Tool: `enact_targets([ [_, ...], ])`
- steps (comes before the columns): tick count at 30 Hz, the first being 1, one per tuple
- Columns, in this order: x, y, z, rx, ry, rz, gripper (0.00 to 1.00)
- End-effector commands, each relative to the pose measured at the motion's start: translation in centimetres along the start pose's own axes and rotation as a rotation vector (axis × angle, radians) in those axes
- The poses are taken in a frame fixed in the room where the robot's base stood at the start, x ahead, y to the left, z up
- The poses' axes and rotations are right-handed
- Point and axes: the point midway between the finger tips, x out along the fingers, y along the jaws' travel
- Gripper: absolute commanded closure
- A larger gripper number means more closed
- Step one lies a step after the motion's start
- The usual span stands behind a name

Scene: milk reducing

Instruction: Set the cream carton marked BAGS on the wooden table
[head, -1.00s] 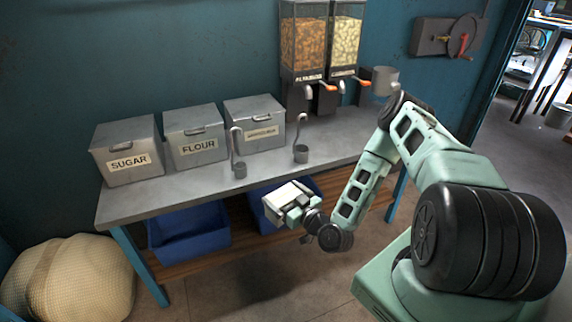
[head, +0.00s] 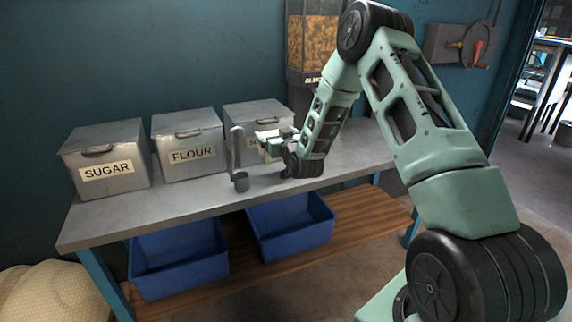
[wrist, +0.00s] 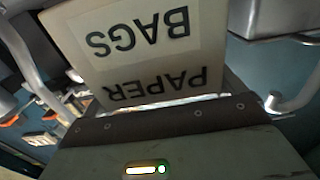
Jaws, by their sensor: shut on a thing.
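The cream carton (wrist: 140,50), its label reading PAPER BAGS upside down in the wrist view, is held in my gripper (head: 281,145). In the head view only a small pale part of the carton (head: 268,133) shows, in front of the third metal bin; my gripper and wrist hide the rest. My gripper is shut on it, at about the height of the grey tabletop or above. I cannot tell the gap to the tabletop. The table (head: 160,220) has a grey top and a brown wooden lower shelf (head: 345,232).
Metal bins marked SUGAR (head: 105,160) and FLOUR (head: 187,145) and a third bin (head: 255,112) line the back. Two blue crates (head: 180,258) sit on the shelf. A dispenser (head: 313,45) stands behind my arm. The shelf's right part is bare.

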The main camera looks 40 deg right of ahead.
Motion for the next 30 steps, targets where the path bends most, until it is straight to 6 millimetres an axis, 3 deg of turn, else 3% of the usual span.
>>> enact_targets([
  [3, 0.0, 0.0, 2.3, 0.001, -0.001, -0.001, 0.33],
  [11, 0.0, 0.0, 4.4, -0.001, 0.001, -0.001, 0.33],
  [15, 0.0, 0.0, 6.5, 0.000, -0.001, -0.001, 0.33],
  [23, 0.0, 0.0, 7.2, -0.001, 0.002, -0.002, 0.33],
  [24, 0.0, 0.0, 7.3, -0.001, 0.000, -0.002, 0.00],
  [30, 0.0, 0.0, 7.3, -0.001, 0.000, -0.002, 0.00],
])
